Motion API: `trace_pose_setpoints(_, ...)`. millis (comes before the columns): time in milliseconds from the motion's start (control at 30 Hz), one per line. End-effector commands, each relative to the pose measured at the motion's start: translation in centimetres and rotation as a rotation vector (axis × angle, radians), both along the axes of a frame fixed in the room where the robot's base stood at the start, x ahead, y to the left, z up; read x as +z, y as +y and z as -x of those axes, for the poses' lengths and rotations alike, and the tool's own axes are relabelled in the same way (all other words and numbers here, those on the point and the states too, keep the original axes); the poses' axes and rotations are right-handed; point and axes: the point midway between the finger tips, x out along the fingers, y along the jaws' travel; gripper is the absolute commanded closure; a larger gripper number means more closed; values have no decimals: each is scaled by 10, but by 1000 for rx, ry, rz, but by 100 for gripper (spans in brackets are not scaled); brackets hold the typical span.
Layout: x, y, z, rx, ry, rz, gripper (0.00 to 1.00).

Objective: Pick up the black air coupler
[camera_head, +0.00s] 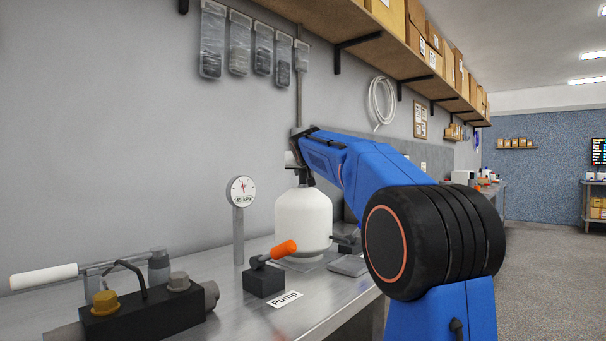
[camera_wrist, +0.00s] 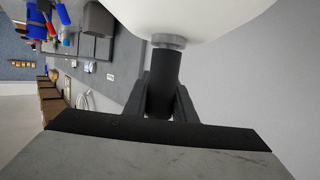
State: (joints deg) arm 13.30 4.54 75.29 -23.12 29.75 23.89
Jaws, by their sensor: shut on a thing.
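The black air coupler is a dark cylinder (camera_wrist: 164,80) in the wrist view. It sits between the fingers of my gripper (camera_wrist: 167,108), which are shut on it. Its far end meets a grey collar (camera_wrist: 168,41) on a white rounded vessel (camera_wrist: 205,18); I cannot tell whether it is still joined there. In the head view my gripper (camera_head: 302,160) is just above the top of the white vessel (camera_head: 303,222), which stands on the bench. The coupler is mostly hidden there by my gripper and arm.
On the metal bench (camera_head: 235,315) stand a dial gauge (camera_head: 242,191) on a post, a black block with an orange-handled lever (camera_head: 264,279) and a black valve block (camera_head: 148,314). A wooden shelf (camera_head: 345,26) with boxes runs along the wall above. A coiled white tube (camera_head: 382,101) hangs behind.

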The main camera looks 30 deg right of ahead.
Motion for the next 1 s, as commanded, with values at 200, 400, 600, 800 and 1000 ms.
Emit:
trace_pose_setpoints(200, 35, 0, -1, 1, -3, 0, 100)
trace_pose_setpoints(400, 83, 0, -1, 1, -5, 2, 100)
trace_pose_setpoints(600, 124, 0, -1, 1, -3, 0, 100)
trace_pose_setpoints(800, 152, 0, -1, 0, -2, 1, 100)
trace_pose_setpoints(1000, 168, 0, -1, 0, -2, 1, 100)
